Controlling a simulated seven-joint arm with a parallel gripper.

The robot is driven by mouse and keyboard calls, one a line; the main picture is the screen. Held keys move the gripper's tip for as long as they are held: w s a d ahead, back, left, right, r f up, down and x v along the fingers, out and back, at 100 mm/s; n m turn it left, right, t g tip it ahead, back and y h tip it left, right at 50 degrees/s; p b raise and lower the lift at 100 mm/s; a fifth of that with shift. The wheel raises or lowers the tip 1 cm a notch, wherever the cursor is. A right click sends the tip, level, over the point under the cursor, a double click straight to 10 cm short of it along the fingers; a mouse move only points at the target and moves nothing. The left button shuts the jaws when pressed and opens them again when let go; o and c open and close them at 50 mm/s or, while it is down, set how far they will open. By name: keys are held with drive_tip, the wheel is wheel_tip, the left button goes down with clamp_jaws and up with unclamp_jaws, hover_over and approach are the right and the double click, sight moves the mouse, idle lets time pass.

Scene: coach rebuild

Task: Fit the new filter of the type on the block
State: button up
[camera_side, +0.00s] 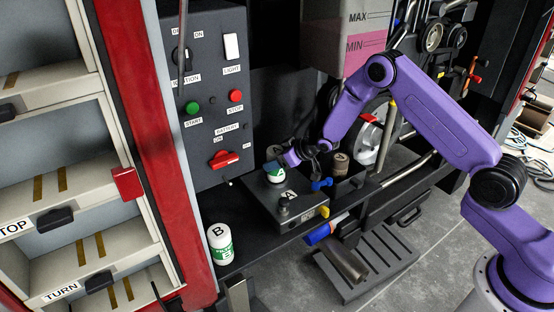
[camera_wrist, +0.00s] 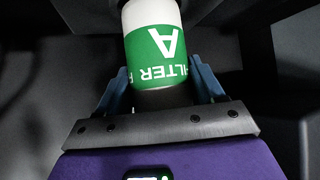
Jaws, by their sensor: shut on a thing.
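The filter with a green label marked A (camera_wrist: 155,45) is between the blue fingers of my gripper (camera_wrist: 158,68), which is shut on it. In the side view the held filter (camera_side: 275,177) is at the far left end of the dark block (camera_side: 263,195) marked A. My gripper (camera_side: 285,162) comes in from the right there. I cannot tell whether the filter touches the block or sits just above it. Its lower end and any seat under it are hidden. Another white and green filter, marked B (camera_side: 220,243), stands upright on the ledge left of the block.
A brown cylinder (camera_side: 340,163) stands in a dark holder right of my gripper. The control panel (camera_side: 210,95) rises behind. A slotted step (camera_side: 372,262) lies below.

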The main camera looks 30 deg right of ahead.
drive_tip(key=shift+f, duration=0.4)
drive_tip(key=shift+f, duration=0.5)
idle(0.6)
drive_tip(key=o, duration=1.2)
drive_tip(key=shift+o, duration=0.3)
drive_tip(key=shift+s, duration=0.1)
drive_tip(key=v, duration=0.8)
